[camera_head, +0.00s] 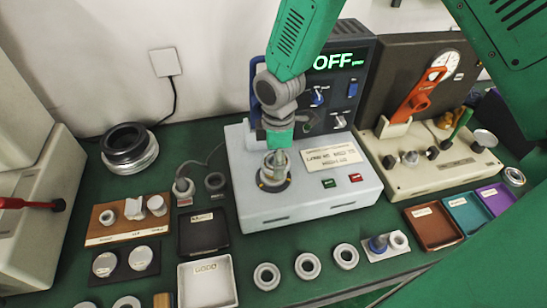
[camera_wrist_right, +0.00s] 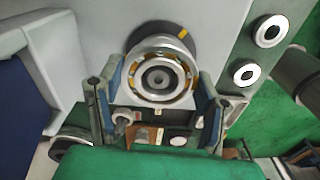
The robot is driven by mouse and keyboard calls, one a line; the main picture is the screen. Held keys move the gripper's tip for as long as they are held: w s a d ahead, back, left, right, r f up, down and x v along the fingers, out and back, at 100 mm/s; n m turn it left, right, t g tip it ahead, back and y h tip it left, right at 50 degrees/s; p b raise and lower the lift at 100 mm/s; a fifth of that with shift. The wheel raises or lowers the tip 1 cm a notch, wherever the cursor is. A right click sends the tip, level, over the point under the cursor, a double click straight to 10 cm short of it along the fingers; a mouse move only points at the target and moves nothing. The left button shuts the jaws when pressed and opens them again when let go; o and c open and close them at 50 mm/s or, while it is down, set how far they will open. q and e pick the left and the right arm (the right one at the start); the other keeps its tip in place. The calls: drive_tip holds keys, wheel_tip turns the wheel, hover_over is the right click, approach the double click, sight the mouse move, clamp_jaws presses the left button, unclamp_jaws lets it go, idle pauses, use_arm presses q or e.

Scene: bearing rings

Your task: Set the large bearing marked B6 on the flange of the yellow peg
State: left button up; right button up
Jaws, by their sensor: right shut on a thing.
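My right gripper (camera_head: 276,158) points down over the pale machine's round dark flange (camera_head: 274,181). In the wrist view, the right gripper (camera_wrist_right: 158,84) has its two fingers on either side of a large bearing (camera_wrist_right: 160,72), a steel ring with a brass-coloured inner band, and is shut on it. A round grey post end shows in the middle of the bearing. The dark flange (camera_wrist_right: 182,36) with a yellow mark shows behind the bearing. I cannot tell whether the bearing touches the flange. No B6 marking is legible. My left gripper is not in view.
The pale machine (camera_head: 310,205) has a display reading OFF behind it. Three small rings (camera_head: 308,266) lie in front. A black tray (camera_head: 203,232) and a white tray (camera_head: 205,282) stand left; coloured trays (camera_head: 433,226) stand right. A gauge stand (camera_head: 440,152) is at the right.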

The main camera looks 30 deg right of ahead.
drive_tip(key=shift+d+f, duration=0.1)
drive_tip(key=shift+f, duration=0.15)
drive_tip(key=shift+a+f+b, duration=0.3)
drive_tip(key=shift+a+f, duration=0.05)
drive_tip(key=shift+f, duration=0.15)
drive_tip(key=o, duration=1.5)
drive_tip(key=shift+d, duration=0.1)
drive_tip(key=shift+o, duration=0.2)
drive_tip(key=shift+d, duration=0.15)
